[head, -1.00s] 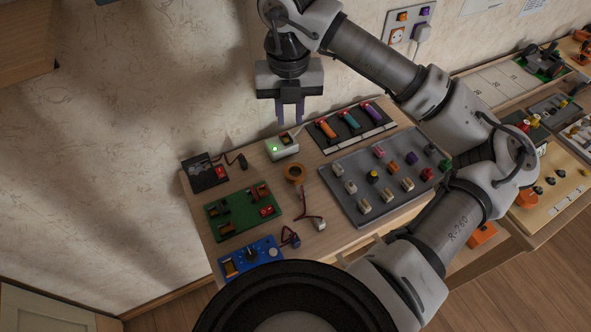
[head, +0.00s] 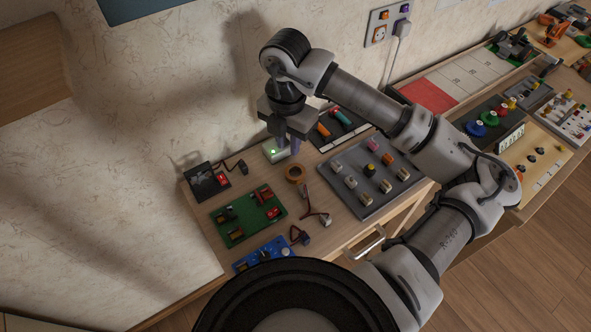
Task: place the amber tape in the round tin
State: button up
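The amber tape (head: 295,180) is a small ring lying flat on the wooden table, between the green circuit board and the grey switch panel. My gripper (head: 289,147) is above the back of the table, just behind the tape and in front of the white box with a green light. The fingers point down and are clear of the tape in the picture. I cannot make out a round tin in this view.
A green circuit board (head: 248,217), a black module (head: 206,183) and a blue board (head: 264,255) lie left of the tape. A wired connector (head: 318,218) lies in front of it. The grey panel (head: 349,198) with several knobs is at right. The wall is close behind.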

aim_at(289, 168)
jog(key=shift+s+f+p, duration=0.2)
jog(key=shift+f+p, duration=0.35)
jog(key=shift+f, duration=1.25)
jog(key=shift+s+f+p, duration=0.15)
jog(key=shift+f+p, duration=0.4)
jog(key=shift+f, duration=1.25)
grip_shut()
